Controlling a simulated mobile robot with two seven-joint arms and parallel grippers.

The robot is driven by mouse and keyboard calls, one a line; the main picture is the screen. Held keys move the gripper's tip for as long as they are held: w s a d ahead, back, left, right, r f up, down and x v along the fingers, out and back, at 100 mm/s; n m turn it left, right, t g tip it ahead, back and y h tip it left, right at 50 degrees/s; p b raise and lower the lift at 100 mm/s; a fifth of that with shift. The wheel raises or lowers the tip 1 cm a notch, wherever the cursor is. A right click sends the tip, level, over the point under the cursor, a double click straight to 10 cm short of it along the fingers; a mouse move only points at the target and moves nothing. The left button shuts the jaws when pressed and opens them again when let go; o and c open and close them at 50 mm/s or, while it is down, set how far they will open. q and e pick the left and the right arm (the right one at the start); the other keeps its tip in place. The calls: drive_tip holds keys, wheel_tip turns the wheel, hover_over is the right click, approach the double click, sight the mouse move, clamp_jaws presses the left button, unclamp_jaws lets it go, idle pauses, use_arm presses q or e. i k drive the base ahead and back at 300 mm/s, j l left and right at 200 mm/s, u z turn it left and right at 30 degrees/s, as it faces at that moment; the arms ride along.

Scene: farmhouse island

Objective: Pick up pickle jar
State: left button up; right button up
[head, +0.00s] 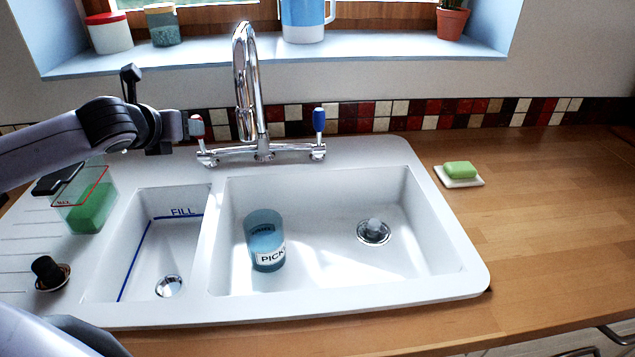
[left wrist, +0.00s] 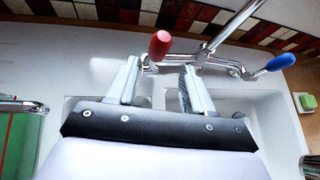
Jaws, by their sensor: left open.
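The pickle jar (head: 265,240) is a blue-teal, see-through jar with a white label reading "PICK". It stands in the large right basin of the white sink (head: 330,310), near the basin's left side. My left gripper (head: 178,128) is above the back left of the sink, beside the red tap handle, well up and to the left of the jar. In the left wrist view its two fingers (left wrist: 162,80) are apart with nothing between them. The jar is not clearly identifiable there. My right gripper is not in view.
The chrome tap (head: 247,90) with red and blue handles stands behind the basins. A clear container of green liquid (head: 90,208) and a black stopper (head: 46,270) are at the left. Green soap (head: 460,169) lies on a white dish.

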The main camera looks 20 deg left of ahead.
sight(263, 229)
drive_tip(key=k+l, duration=0.2)
drive_tip(key=k, duration=0.3)
drive_tip(key=k+l, duration=0.2)
drive_tip(key=k, duration=0.25)
drive_tip(key=k+l, duration=0.2)
drive_tip(key=k, duration=0.3)
